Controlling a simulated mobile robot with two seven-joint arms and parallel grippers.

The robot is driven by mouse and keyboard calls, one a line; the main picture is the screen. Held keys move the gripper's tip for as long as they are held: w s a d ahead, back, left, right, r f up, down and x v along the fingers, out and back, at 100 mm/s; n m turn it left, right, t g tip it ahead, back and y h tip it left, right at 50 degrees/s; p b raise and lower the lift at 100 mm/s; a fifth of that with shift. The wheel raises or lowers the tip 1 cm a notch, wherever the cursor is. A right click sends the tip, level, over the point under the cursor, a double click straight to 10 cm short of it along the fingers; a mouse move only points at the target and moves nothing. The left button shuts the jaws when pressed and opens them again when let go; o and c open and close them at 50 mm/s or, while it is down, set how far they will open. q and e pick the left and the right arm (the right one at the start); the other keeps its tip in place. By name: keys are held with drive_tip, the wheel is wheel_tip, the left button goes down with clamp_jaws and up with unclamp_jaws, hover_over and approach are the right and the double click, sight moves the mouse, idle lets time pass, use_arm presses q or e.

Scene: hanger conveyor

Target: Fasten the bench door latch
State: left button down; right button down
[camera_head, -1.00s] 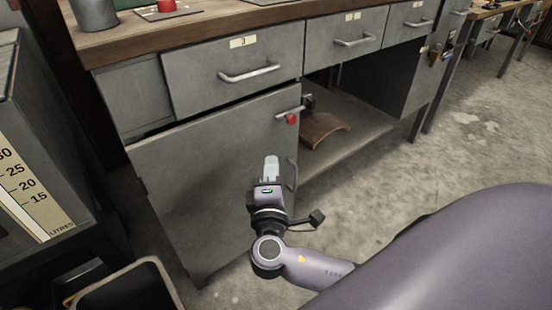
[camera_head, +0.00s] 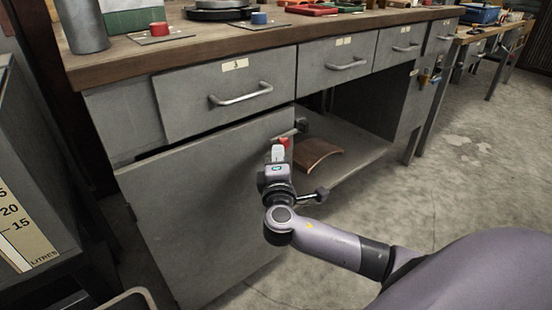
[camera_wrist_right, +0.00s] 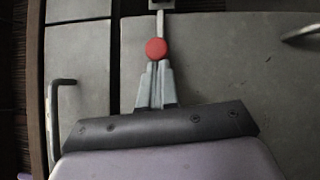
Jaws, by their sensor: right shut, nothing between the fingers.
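The grey bench door (camera_head: 200,200) stands below the drawers, beside an open compartment. Its latch has a red knob (camera_head: 284,141) on a light metal bar near the door's upper right edge. The red knob (camera_wrist_right: 156,48) also shows in the right wrist view, with the bar running up from it to a dark block at the top edge. My right gripper (camera_head: 278,152) is shut and empty, its fingertips right at the knob. In the wrist view the closed fingertips (camera_wrist_right: 155,66) lie just below the knob; I cannot tell if they touch it. My left gripper is out of view.
A drawer with a handle (camera_head: 240,94) is above the door. A curved brown piece (camera_head: 316,153) lies on the open compartment's shelf (camera_head: 350,150). A dark cabinet with a litre scale (camera_head: 20,225) stands at the left. The concrete floor (camera_head: 455,185) at the right is clear.

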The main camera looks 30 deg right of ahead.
sight(287, 139)
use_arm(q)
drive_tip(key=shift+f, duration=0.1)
use_arm(e)
drive_tip(key=shift+d, duration=0.15)
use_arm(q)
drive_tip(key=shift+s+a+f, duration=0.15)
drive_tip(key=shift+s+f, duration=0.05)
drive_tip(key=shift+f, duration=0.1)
use_arm(e)
drive_tip(key=d, duration=0.4)
drive_tip(key=shift+w, duration=0.15)
